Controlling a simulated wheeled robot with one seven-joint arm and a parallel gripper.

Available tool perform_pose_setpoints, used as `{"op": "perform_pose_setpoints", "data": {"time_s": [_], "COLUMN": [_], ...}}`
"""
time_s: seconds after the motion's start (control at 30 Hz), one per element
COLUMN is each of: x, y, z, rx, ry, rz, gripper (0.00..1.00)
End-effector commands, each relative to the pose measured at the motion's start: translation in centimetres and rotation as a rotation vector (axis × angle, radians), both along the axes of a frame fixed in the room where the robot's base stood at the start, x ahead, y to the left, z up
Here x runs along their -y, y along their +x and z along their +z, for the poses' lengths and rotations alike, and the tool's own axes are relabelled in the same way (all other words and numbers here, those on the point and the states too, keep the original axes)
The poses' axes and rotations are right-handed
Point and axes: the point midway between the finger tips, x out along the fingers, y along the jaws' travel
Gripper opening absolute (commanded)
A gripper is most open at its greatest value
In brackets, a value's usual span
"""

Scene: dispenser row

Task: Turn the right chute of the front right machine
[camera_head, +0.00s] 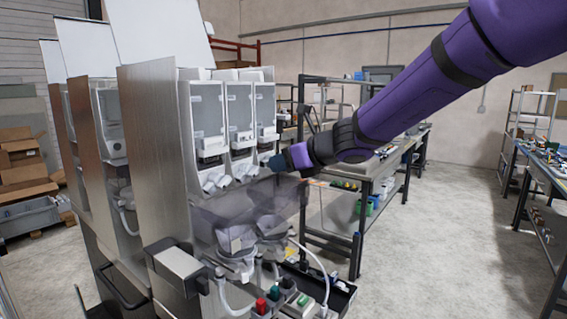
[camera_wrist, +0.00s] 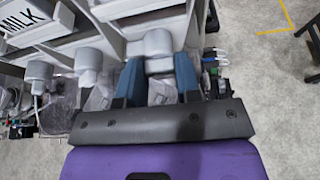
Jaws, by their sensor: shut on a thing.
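The front right machine (camera_head: 160,130) has a steel side and three clear canisters in a row, each with a pale chute below. The left chute (camera_head: 215,182) and middle chute (camera_head: 246,172) show clearly in the head view. They also show in the wrist view as the left chute (camera_wrist: 38,72) and middle chute (camera_wrist: 88,60). My gripper (camera_head: 277,163) is at the right chute, largely hiding it in the head view. In the wrist view, the blue fingers of my gripper (camera_wrist: 160,82) are on either side of the right chute (camera_wrist: 158,43) and shut on it.
Clear funnels (camera_head: 235,240) and hoses sit below the chutes. A workbench (camera_head: 345,195) stands behind my arm. Open floor (camera_head: 430,250) lies to the right.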

Motion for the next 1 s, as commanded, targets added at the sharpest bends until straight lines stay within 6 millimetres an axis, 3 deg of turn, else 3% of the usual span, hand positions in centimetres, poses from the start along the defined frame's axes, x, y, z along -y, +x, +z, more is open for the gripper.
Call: {"op": "perform_pose_setpoints", "data": {"time_s": [0.5, 1.0], "x": [-0.22, -0.27], "y": [-0.25, -0.31], "z": [-0.05, -0.08], "rx": [0.298, 0.437], "ry": [-0.233, -0.34], "rz": [0.0, 0.001], "gripper": [0.08, 0.08]}}
